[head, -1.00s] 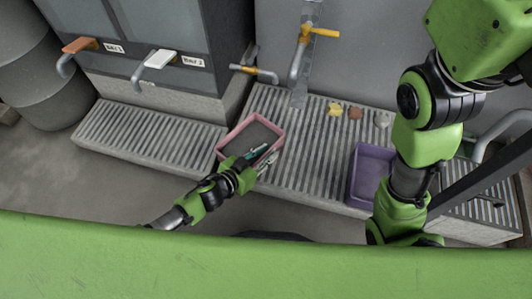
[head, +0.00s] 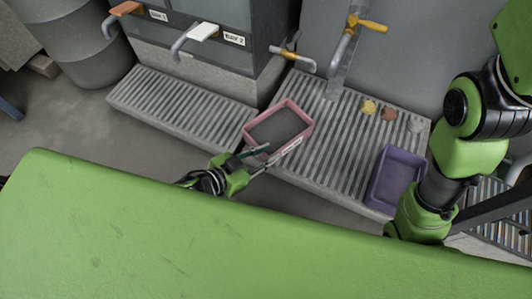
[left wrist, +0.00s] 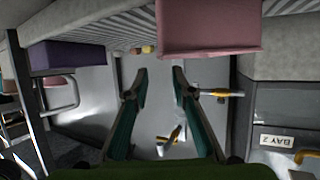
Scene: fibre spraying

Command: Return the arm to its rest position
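My left gripper (head: 272,157) is at the front edge of the pink tray (head: 307,117) in the head view. Its forearm is mostly hidden behind my green body. In the left wrist view the two teal fingers (left wrist: 160,72) are apart, with nothing held between them. The pink tray also shows beyond the fingers at the top of that view (left wrist: 208,35). It holds a dark grey surface or filling. My right arm hangs at the right of the head view, and its gripper is hidden behind my green body.
A purple tray (head: 398,180) lies right on the slatted ledge (head: 335,135). Small yellow, brown and grey piles (head: 388,113) lie behind it. Taps (head: 292,54) and a grey cabinet (head: 245,65) stand behind. A grey barrel (head: 85,45) is far left; the floor (head: 90,125) before the ledge looks clear.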

